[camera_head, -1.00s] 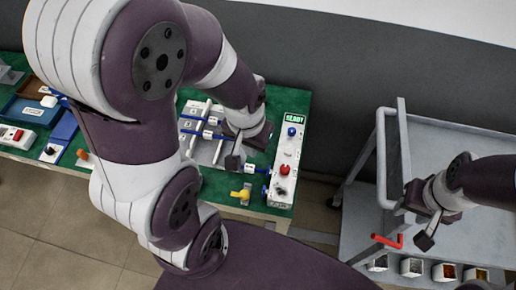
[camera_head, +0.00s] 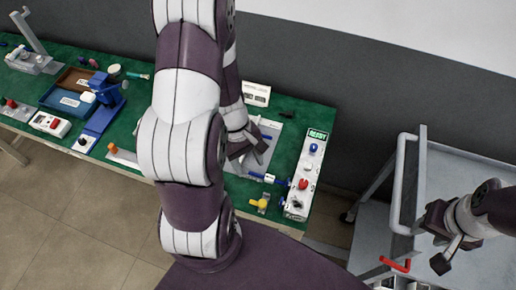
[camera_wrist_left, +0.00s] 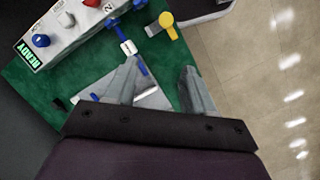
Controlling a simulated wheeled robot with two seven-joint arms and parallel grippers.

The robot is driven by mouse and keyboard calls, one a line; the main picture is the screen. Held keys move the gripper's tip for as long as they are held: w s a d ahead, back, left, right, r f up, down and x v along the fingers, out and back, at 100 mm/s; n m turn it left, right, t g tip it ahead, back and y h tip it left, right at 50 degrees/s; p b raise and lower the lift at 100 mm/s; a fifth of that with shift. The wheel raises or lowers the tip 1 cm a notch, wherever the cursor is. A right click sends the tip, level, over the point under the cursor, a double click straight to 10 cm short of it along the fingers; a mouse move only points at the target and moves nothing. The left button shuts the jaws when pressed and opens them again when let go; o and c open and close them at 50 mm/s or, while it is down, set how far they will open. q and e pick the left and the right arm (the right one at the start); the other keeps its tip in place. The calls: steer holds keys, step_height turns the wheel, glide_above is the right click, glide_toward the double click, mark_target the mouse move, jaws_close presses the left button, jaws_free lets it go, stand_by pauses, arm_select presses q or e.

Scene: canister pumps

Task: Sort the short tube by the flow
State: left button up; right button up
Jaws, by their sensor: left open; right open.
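A white panel (camera_head: 303,178) with a green READY display, blue and red knobs stands at the right end of the green table. It also shows in the wrist view (camera_wrist_left: 75,28). A blue tube with a white label (camera_head: 270,179) lies at the panel's left side, one end towards it; it shows in the wrist view (camera_wrist_left: 127,47) too. I cannot tell whether it is plugged in. My left gripper (camera_head: 240,152) is open and empty above a grey plate, left of the panel; its fingers (camera_wrist_left: 160,78) point towards the tube.
A yellow valve (camera_head: 262,203) stands at the table's front edge. The cart (camera_head: 460,160) holds a red handle (camera_head: 395,264). My left arm hides the table's middle.

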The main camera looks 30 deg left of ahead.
mark_target(268, 177)
arm_select(q)
steer(key=w+a+f+n+t+h, duration=0.1)
steer(key=w+a+f+n+t, duration=0.15)
steer(key=w+n, duration=0.4)
steer(key=shift+n+g, duration=0.35)
steer(key=shift+n, duration=0.4)
steer(key=b+x, duration=0.1)
steer(key=x, duration=0.3)
steer(key=s+b+x, duration=0.1)
steer(key=x, duration=0.3)
steer(key=d+b+x, duration=0.1)
steer(key=x, duration=0.3)
steer(key=shift+s, duration=0.4)
steer(key=shift+d+f, duration=0.25)
arm_select(e)
steer(key=shift+w+a+f, duration=0.1)
steer(key=shift+a+f, duration=0.2)
steer(key=shift+f, duration=0.25)
steer(key=shift+w+a+f, duration=0.1)
steer(key=shift+a+f, duration=0.2)
steer(key=shift+f, duration=0.2)
arm_select(q)
steer(key=shift+a, duration=0.1)
steer(key=c, duration=0.3)
jaws_close()
arm_select(e)
steer(key=shift+s, duration=0.1)
arm_select(q)
steer(key=shift+a, duration=0.1)
